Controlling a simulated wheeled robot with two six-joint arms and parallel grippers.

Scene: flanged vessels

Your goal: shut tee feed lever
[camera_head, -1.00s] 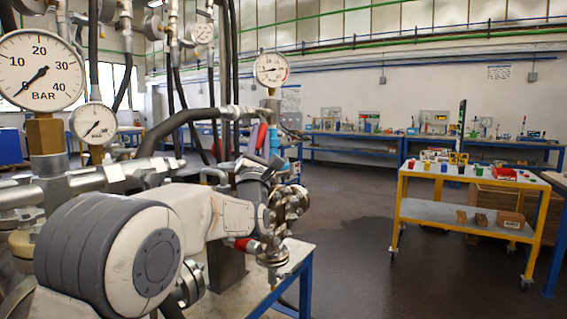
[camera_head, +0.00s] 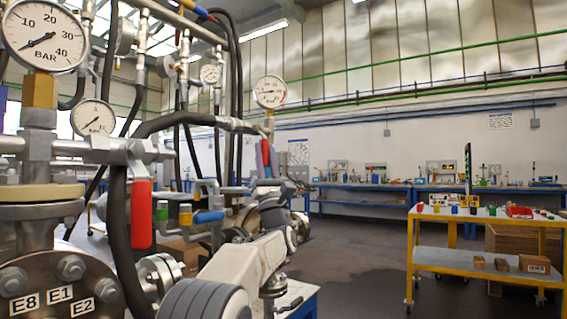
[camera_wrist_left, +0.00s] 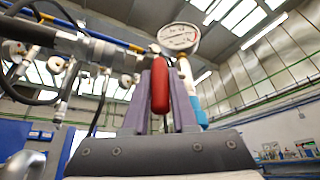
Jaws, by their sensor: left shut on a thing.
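A red lever handle (camera_head: 265,153) stands upright below the round white gauge (camera_head: 270,92) on the pipework in the head view. My left gripper (camera_head: 267,165) is small there and partly lost among the pipes and handles. In the left wrist view, its two grey-purple fingers (camera_wrist_left: 160,98) are shut on the red handle (camera_wrist_left: 160,85), one on each side. A blue handle (camera_wrist_left: 199,110) shows just behind the right finger. My right gripper is not in view.
Another red handle (camera_head: 141,213) hangs down in the left foreground, near a black hose (camera_head: 117,220) and a bolted flange (camera_head: 65,285). A blue handle (camera_head: 209,216) lies below the pipes. A yellow trolley (camera_head: 480,262) stands right; the floor between is clear.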

